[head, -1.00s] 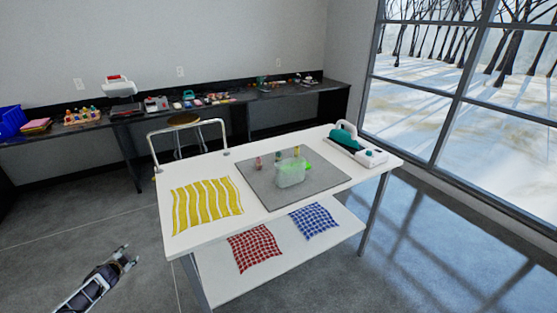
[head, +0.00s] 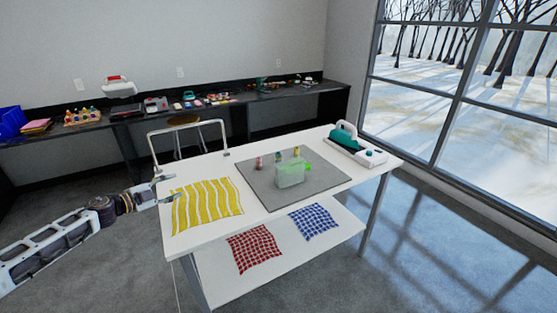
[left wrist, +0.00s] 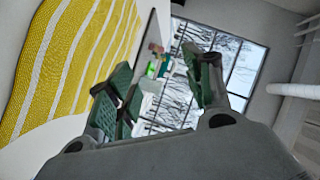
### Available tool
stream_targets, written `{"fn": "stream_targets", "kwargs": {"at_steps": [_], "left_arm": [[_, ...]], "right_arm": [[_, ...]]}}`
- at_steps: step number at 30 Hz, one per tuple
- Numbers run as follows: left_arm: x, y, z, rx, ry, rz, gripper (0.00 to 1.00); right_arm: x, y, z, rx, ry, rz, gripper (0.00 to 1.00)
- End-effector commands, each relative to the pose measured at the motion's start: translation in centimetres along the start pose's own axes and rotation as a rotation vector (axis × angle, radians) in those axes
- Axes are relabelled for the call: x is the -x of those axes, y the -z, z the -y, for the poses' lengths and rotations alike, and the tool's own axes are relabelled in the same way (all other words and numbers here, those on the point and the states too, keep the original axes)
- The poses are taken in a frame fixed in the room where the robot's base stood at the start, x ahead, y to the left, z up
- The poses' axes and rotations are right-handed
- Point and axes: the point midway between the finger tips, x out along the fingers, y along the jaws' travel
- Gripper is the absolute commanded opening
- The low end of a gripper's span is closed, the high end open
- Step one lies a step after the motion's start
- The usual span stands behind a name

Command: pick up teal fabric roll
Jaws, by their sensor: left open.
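I cannot make out a teal fabric roll for certain. The plainest teal item is on the white-and-teal machine (head: 345,138) at the table's far right corner. My left gripper (head: 167,189) is open and empty at the left edge of the white table (head: 190,243), beside the yellow striped fabric (head: 205,204). In the left wrist view, the open green-padded fingers (left wrist: 160,92) stand apart, with the yellow fabric (left wrist: 70,60) to their left. My right gripper is not in view.
A grey mat (head: 260,192) holds a translucent greenish container (head: 291,173) and small bottle-like items. Red checked (head: 253,248) and blue checked (head: 313,221) fabrics lie on the lower shelf. A dark bench (head: 300,92) lines the wall.

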Motion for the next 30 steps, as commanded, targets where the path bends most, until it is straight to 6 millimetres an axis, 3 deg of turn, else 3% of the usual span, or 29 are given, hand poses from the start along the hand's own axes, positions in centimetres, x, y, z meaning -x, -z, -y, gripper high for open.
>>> {"fn": "stream_targets", "kwargs": {"at_steps": [1,6,12,19,30], "left_arm": [[-0.3,1.9,-0.9,0.022,-0.035,-0.044,0.51],[-0.5,7.1,-3.7,0.126,-0.157,-0.163,0.51],[0.0,11.3,-6.7,0.263,-0.303,-0.247,0.51],[1.1,13.8,-9.1,0.440,-0.456,-0.275,0.51],[2.1,14.8,-10.5,0.620,-0.568,-0.255,0.51]], "right_arm": [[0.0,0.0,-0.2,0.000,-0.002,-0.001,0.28],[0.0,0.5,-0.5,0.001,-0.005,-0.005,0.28],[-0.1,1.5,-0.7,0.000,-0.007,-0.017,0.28],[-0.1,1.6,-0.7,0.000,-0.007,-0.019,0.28],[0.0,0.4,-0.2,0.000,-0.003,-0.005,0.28]]}}
